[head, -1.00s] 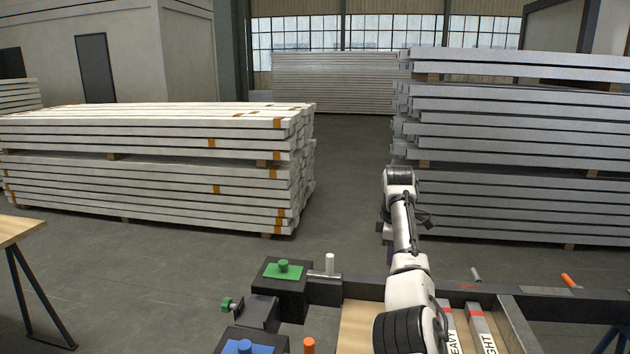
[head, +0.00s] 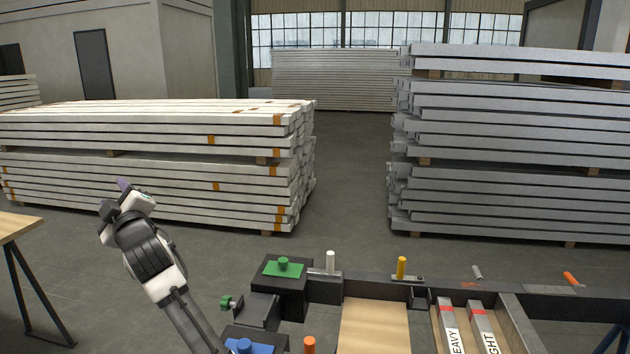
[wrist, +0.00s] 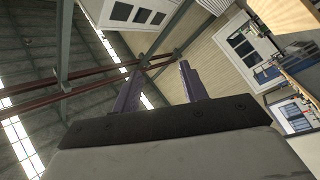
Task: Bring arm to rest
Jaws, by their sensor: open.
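My gripper shows in the wrist view (wrist: 158,88) with its two purple-grey fingers apart and nothing between them. Behind the fingers the wrist view shows the roof beams, windows and a wall of the hall. In the head view my arm stands at the left, in front of the white stack (head: 200,170). Its end (head: 122,186) is raised clear of the container frame (head: 460,295), and the fingers are too small there to judge.
A wooden table (head: 18,226) stands at the left. A grey stack (head: 515,150) stands at the right. Open floor lies between the stacks.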

